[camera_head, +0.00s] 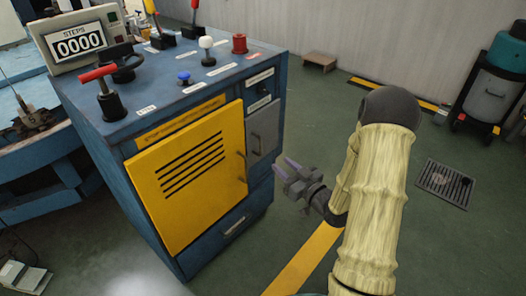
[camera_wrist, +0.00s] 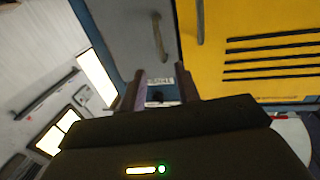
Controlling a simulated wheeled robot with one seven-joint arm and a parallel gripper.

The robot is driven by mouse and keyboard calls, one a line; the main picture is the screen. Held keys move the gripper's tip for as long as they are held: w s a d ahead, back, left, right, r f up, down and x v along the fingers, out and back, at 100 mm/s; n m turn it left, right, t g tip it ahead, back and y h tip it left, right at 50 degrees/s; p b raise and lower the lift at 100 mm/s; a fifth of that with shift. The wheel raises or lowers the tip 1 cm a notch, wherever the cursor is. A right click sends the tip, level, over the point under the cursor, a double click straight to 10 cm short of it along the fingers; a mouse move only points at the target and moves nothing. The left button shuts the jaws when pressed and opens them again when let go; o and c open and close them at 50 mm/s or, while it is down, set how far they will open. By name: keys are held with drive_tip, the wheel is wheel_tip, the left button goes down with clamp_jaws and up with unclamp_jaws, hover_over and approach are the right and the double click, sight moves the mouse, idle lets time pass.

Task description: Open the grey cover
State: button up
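The grey cover (camera_head: 263,132) is a small panel with a dark upright handle, on the right of the blue cabinet's front beside the yellow door. It looks shut. In the wrist view the grey cover (camera_wrist: 118,28) fills the upper middle, with its handle (camera_wrist: 159,37) near the yellow door's edge. My gripper (camera_head: 285,167) is just in front of the cabinet, below and right of the grey cover. In the wrist view my gripper (camera_wrist: 161,88) has its two fingers apart, with nothing held between them. The fingers appear clear of the handle.
The blue cabinet (camera_head: 222,229) carries the yellow door (camera_head: 190,205) with its own handle. Levers, knobs and a steps counter (camera_head: 80,42) stand on its top. A floor drain (camera_head: 444,184) and a dark trolley (camera_head: 490,95) are to the right. Floor between is clear.

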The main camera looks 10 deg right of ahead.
sight(261, 147)
drive_tip(key=b+x, duration=0.3)
drive_tip(key=x, duration=0.7)
drive_tip(key=shift+w+a, duration=0.15)
drive_tip(key=shift+w, duration=0.15)
clamp_jaws()
